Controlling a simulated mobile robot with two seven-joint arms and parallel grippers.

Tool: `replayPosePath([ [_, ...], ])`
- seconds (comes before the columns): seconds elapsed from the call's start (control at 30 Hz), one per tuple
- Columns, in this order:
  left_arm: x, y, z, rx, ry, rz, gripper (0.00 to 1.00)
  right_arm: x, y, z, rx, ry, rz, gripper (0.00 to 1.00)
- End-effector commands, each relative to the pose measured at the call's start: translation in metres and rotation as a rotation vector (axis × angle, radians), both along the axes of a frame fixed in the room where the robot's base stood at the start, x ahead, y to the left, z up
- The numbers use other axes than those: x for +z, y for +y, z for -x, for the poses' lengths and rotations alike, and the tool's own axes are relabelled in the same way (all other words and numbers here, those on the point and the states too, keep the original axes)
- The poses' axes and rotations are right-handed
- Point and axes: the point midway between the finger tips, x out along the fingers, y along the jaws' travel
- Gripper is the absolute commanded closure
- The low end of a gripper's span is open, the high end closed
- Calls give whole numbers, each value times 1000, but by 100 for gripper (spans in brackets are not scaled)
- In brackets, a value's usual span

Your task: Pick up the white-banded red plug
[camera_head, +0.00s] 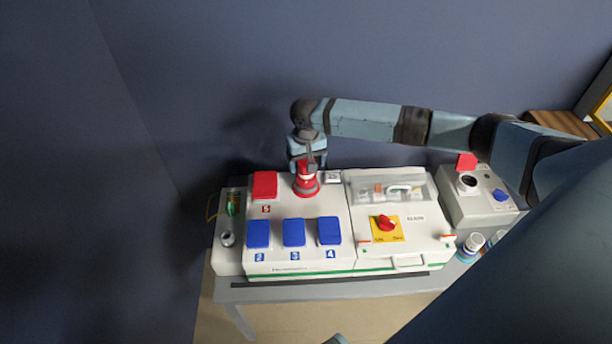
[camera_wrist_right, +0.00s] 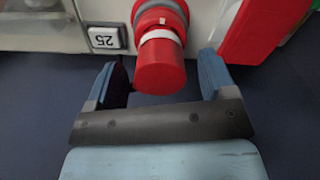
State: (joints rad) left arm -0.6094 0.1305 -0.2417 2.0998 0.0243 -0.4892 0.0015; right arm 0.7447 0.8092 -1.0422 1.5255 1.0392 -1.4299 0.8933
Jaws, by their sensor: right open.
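The white-banded red plug (camera_wrist_right: 160,66) stands out from a red socket on the white socket box (camera_head: 340,262). In the head view the red plug (camera_head: 306,181) is at the back of the box, right of the red lidded socket marked 5. My right gripper (camera_head: 308,165) reaches over it from behind. In the right wrist view my right gripper (camera_wrist_right: 156,78) is open, with one blue finger on each side of the plug's red end and a visible gap on both sides. My left gripper is not in view.
Three blue lidded sockets (camera_head: 294,232) line the front, and a red lidded socket (camera_head: 265,185) is close left of the plug. A switch panel with a red knob (camera_head: 386,223) is on the right. A grey box (camera_head: 480,209) stands further right.

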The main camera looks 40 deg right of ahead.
Motion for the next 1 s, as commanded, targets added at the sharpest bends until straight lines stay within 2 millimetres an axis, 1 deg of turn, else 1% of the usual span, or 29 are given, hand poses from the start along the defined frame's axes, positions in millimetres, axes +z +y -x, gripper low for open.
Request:
replayPosePath([
  [0.03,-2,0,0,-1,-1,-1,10,-9,1,0,0,2,0,23],
  [0.1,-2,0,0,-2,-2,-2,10,-16,1,0,1,1,0,23],
  [0.33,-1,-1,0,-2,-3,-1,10,-17,1,0,1,0,0,23],
  [0.37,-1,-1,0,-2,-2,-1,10,-17,1,1,1,0,0,30],
  [0.4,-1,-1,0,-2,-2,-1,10,-17,1,1,1,0,0,39],
  [0.47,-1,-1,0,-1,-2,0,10,-17,1,1,1,0,0,53],
  [0.5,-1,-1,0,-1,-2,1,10,-17,1,1,1,0,0,62],
  [0.57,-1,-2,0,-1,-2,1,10,-17,1,1,1,0,0,76],
  [0.6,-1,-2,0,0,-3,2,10,-17,1,1,1,0,0,78],
  [0.87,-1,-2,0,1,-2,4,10,-14,0,0,1,-1,0,78],
  [0.97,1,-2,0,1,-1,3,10,-6,0,0,1,-1,0,77],
  [1.0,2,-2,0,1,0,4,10,1,0,0,1,-2,0,77],
])
